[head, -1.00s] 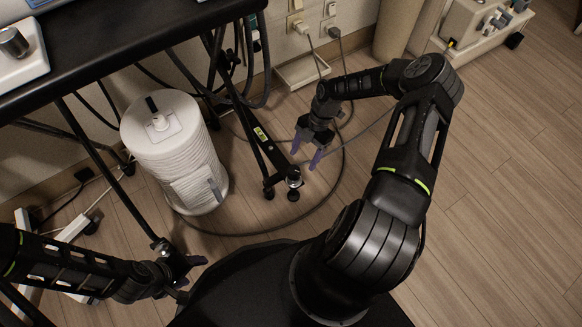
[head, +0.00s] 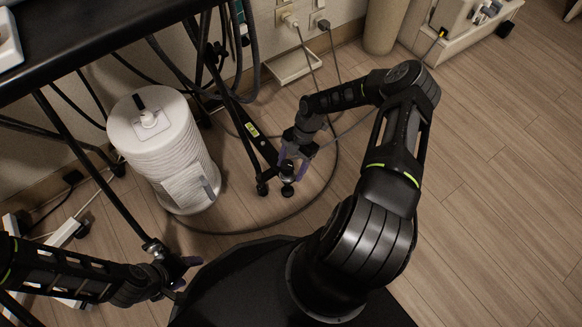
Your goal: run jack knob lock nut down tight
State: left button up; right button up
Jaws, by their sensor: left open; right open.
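The jack knob (head: 287,168) is a small dark and metallic piece at the end of a black stand leg (head: 262,148), just above a black foot (head: 287,190). The lock nut is too small to tell apart from it. My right gripper (head: 292,171) is open, with its purple fingers pointing down on either side of the knob. I cannot tell whether they touch it. My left gripper (head: 187,272) is open and empty at lower left, near a black table leg, well away from the knob.
A white ribbed canister (head: 165,150) stands left of the leg. A black tabletop (head: 90,45) overhangs the upper left. Cables loop over the floor around the foot. A white power strip (head: 62,232) lies at left. Wood floor (head: 500,180) at right is clear.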

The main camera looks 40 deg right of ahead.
jog(key=shift+c, duration=0.3)
jog(key=c, duration=1.3)
jog(key=shift+m, duration=0.4)
jog(key=m+t+p, duration=0.1)
jog(key=m, duration=0.1)
jog(key=s+m+t+p, duration=0.1)
jog(key=m, duration=0.2)
jog(key=shift+r, duration=0.15)
jog(key=m, duration=0.1)
jog(key=m+t+h+p, duration=0.1)
jog(key=m, duration=0.1)
jog(key=m+t, duration=0.1)
jog(key=m, duration=0.1)
jog(key=shift+s+a+p, duration=0.3)
jog(key=shift+s+p, duration=0.05)
jog(key=m, duration=0.2)
jog(key=m+h+p, duration=0.1)
jog(key=m, duration=0.1)
jog(key=m+t+h, duration=0.1)
jog(key=shift+s+a+m, duration=0.2)
jog(key=shift+a+m, duration=0.15)
jog(key=shift+m, duration=0.05)
jog(key=shift+a+m+h+p, duration=0.2)
jog(key=shift+m+h, duration=0.3)
jog(key=shift+m, duration=0.65)
jog(key=shift+a+m+h+p, duration=0.1)
jog(key=shift+m+h+p, duration=0.3)
jog(key=shift+m, duration=0.75)
